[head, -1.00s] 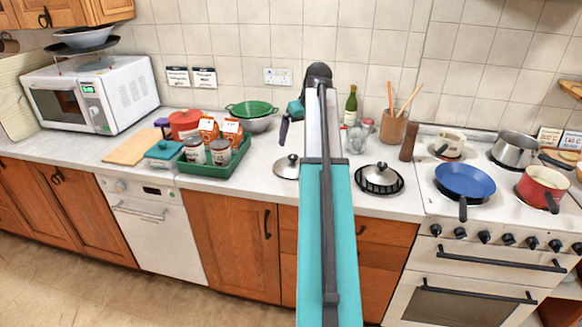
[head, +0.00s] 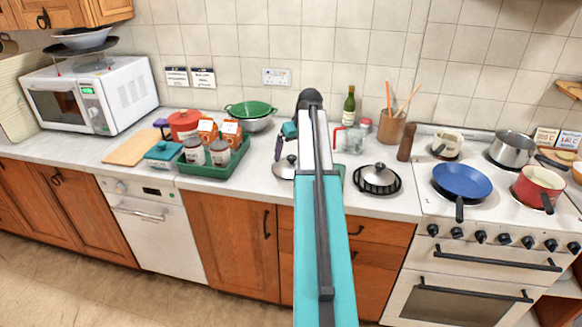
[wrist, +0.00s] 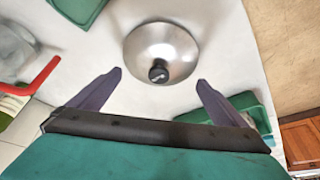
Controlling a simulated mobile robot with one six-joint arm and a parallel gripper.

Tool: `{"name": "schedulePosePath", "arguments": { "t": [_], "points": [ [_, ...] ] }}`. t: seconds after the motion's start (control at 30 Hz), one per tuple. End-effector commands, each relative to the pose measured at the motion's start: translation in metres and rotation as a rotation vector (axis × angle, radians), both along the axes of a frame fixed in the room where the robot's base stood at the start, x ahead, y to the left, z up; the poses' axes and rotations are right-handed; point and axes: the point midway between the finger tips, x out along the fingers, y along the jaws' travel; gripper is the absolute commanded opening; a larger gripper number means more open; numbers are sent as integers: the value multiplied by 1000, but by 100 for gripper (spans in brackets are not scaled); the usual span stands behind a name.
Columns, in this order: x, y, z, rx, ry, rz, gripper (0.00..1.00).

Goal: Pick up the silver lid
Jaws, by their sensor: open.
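The silver lid (wrist: 163,48) is a shiny dome with a black knob, lying on the white counter. In the head view the silver lid (head: 284,168) is just left of my arm, partly covered by it. My gripper (wrist: 159,77) is open and empty, its two purple fingers spread to either side of the near part of the lid in the wrist view. The knob shows between the fingertips. In the head view one purple finger shows above the lid; the other is hidden by my arm. I cannot tell the exact height gap.
A second domed lid (head: 376,178) sits on a black round stand to the right. A glass jug with a red handle (wrist: 38,83) stands nearby. A green tray (head: 211,168) holds jars and cartons at the left. The stove (head: 490,215) with pans is at the right.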

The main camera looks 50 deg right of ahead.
Motion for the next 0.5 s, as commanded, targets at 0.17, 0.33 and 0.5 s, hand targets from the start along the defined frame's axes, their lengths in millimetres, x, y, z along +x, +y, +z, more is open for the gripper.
{"name": "schedulePosePath", "arguments": {
  "t": [0.17, 0.33, 0.5],
  "points": [
    [0, 0, 0, 0, 0, 0, 97],
    [2, 0, -1, 1, 0, 1, 97],
    [7, -2, -10, 1, 1, 1, 97]
  ]
}}
